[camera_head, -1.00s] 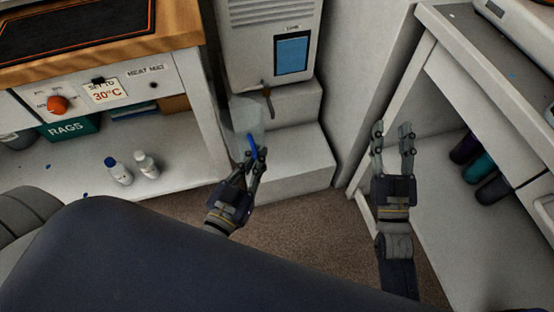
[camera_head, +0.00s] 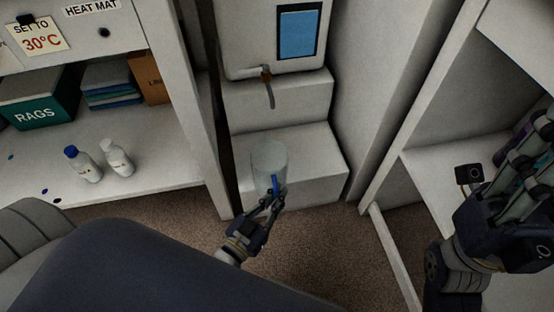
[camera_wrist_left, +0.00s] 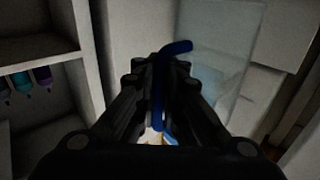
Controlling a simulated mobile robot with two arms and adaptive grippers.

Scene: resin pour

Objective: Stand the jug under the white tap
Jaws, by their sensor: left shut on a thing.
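The jug (camera_head: 268,160) is clear and pale, with a blue handle (camera_head: 275,185). My left gripper (camera_head: 273,196) is shut on this handle. The handle and the jug's wall (camera_wrist_left: 225,60) also show in the left wrist view, the handle between the fingers. The tap (camera_head: 268,88), with a brownish lever and a grey spout, hangs from the white dispenser above and behind the jug. The jug overlaps the lower white step in the picture; I cannot tell whether it touches it. My right gripper (camera_head: 522,160) is at the right edge, partly cut off, its opening unclear.
The white lower step (camera_head: 315,160) lies below the tap, and a higher step (camera_head: 305,95) is under the dispenser (camera_head: 245,35). Two bottles (camera_head: 117,158) stand on the left shelf. A white cabinet wall (camera_head: 375,100) stands right.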

